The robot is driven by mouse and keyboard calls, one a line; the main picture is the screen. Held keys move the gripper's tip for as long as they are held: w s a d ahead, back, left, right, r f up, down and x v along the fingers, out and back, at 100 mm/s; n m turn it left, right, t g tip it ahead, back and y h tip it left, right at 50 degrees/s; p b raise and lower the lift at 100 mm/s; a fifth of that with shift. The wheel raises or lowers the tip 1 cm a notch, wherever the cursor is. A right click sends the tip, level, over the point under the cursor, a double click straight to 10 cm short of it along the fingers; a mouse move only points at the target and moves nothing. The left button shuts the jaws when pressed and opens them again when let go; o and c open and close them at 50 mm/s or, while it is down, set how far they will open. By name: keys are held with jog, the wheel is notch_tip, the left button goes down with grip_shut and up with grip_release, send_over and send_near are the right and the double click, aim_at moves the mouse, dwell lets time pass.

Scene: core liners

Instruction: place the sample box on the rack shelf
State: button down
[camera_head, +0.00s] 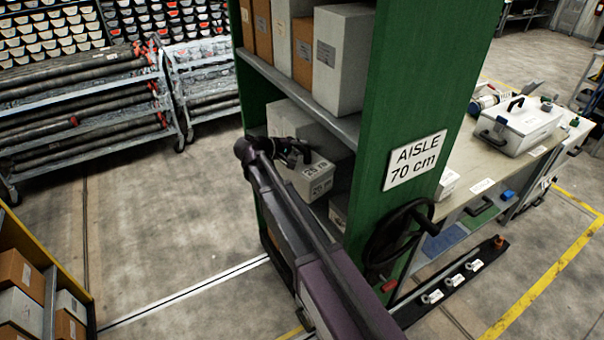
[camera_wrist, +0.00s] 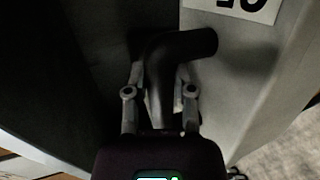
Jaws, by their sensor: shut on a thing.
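The sample box (camera_head: 312,172) is a light grey box with white number labels. In the head view it is at the opening of the green rack, below the upper shelf board. My gripper (camera_head: 291,156) is at its top, shut on its dark handle. In the wrist view my gripper (camera_wrist: 160,80) has its two fingers around the dark curved handle (camera_wrist: 190,45), above a grey face with a white label (camera_wrist: 245,8). The rack shelf at this level is mostly hidden by my arm and the box, so I cannot tell whether the box touches it.
The upper rack shelf (camera_head: 345,127) holds several grey and brown boxes. A grey box (camera_head: 300,125) stands behind the sample box. The green end panel (camera_head: 405,95) carries an aisle sign and a black handwheel (camera_head: 395,235). The aisle floor (camera_head: 170,230) at left is clear.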

aim_at(302, 159)
jog(key=shift+f+b, duration=2)
jog(key=shift+f, duration=0.25)
notch_tip(302, 159, down, 4)
jog(key=b, duration=0.4)
jog(key=shift+w+f+b, duration=0.25)
jog(key=shift+f+b, duration=0.15)
jog(key=shift+f, duration=0.15)
jog(key=shift+c, duration=2.3)
grip_release()
jog(key=shift+r, duration=0.2)
